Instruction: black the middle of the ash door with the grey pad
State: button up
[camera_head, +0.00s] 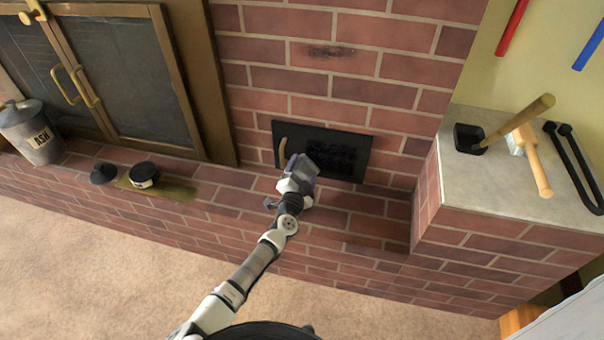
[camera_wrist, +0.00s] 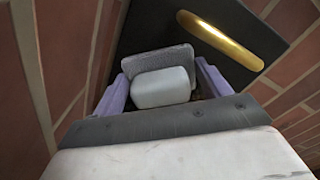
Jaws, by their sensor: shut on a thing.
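The ash door (camera_head: 345,152) is a dark rectangular plate set low in the brick wall, with a brass handle (camera_head: 282,151) at its left side. A glossier black patch shows on its middle and right part. My gripper (camera_head: 303,168) is in front of the door's lower left part, near the handle. In the wrist view my gripper (camera_wrist: 165,90) is shut on the grey pad (camera_wrist: 158,60), a rough grey slab with a pale rounded block behind it. The door (camera_wrist: 170,22) and handle (camera_wrist: 222,42) show just beyond the pad. I cannot tell whether the pad touches the door.
An open black tin (camera_head: 144,175) and its dark lid (camera_head: 103,173) stand on the brick hearth at left, beside an ash bucket (camera_head: 32,132). A stone-topped ledge (camera_head: 500,175) with a mallet, brush and tongs rises at right. Glass fireplace doors (camera_head: 125,75) stand at left.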

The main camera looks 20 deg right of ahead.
aim_at(316, 171)
jog(key=shift+w+d, duration=0.2)
jog(key=shift+w, duration=0.05)
jog(key=shift+s+d, duration=0.6)
jog(key=shift+d, duration=0.15)
jog(key=shift+s+d, duration=0.55)
jog(key=shift+d, duration=0.3)
jog(key=shift+w+a+b, duration=0.85)
jog(key=shift+w+a, duration=0.1)
jog(key=shift+a, duration=0.3)
jog(key=shift+w+a+r, duration=0.1)
jog(key=shift+w+a, duration=0.3)
jog(key=shift+a, duration=0.15)
jog(key=shift+a, duration=0.1)
